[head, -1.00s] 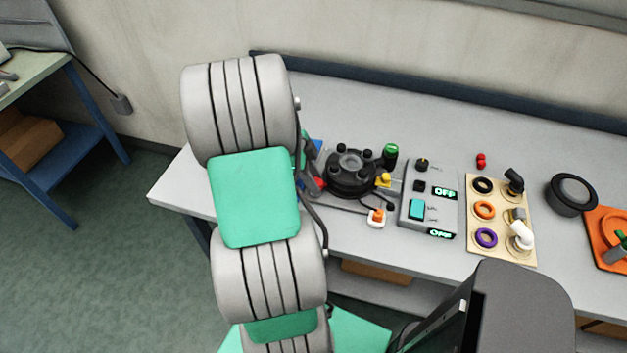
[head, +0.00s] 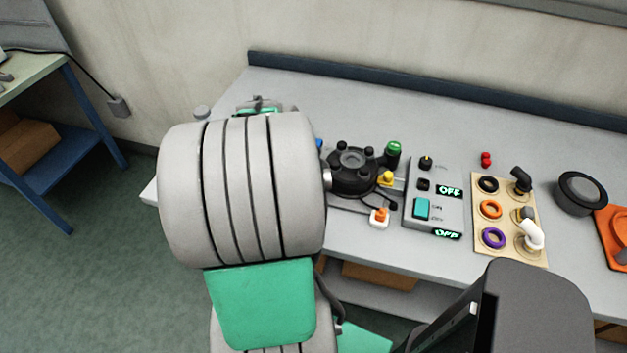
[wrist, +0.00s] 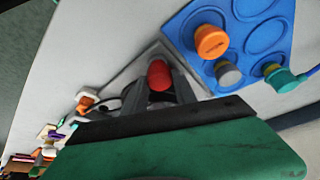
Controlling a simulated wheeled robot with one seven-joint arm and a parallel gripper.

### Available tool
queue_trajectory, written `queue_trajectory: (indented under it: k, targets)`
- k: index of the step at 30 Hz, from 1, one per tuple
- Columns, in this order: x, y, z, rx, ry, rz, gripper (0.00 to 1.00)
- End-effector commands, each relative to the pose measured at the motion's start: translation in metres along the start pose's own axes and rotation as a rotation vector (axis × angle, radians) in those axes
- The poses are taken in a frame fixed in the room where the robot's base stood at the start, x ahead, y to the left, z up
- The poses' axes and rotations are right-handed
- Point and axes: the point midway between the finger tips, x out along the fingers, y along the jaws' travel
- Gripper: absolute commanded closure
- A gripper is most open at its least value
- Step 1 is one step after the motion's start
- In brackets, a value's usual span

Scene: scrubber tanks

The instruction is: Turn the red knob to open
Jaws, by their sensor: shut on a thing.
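The red knob (wrist: 159,75) shows in the wrist view as a short red cylinder, beside a blue tray and over a pale grey plate. My gripper (wrist: 160,92) has its dark fingers around the knob, shut on it. The finger ends and the knob's base are partly hidden. In the head view my large grey arm link covers the knob and the fingers. How far the knob is turned cannot be told.
A blue tray (wrist: 245,75) with an orange cap (wrist: 211,42), a grey cap (wrist: 228,75) and a teal connector lies close by. A black round fixture (head: 352,170), a switch box (head: 434,195) reading OFF and a beige ring board (head: 510,217) stand to the right.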

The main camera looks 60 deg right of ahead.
Motion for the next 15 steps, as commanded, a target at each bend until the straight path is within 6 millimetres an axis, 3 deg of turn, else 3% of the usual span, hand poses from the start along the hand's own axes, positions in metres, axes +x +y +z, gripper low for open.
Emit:
queue_trajectory:
  k: [15]
  targets:
    - [-0.0003, 0.0009, -0.0004, -0.138, 0.0, -0.058, 1.0]
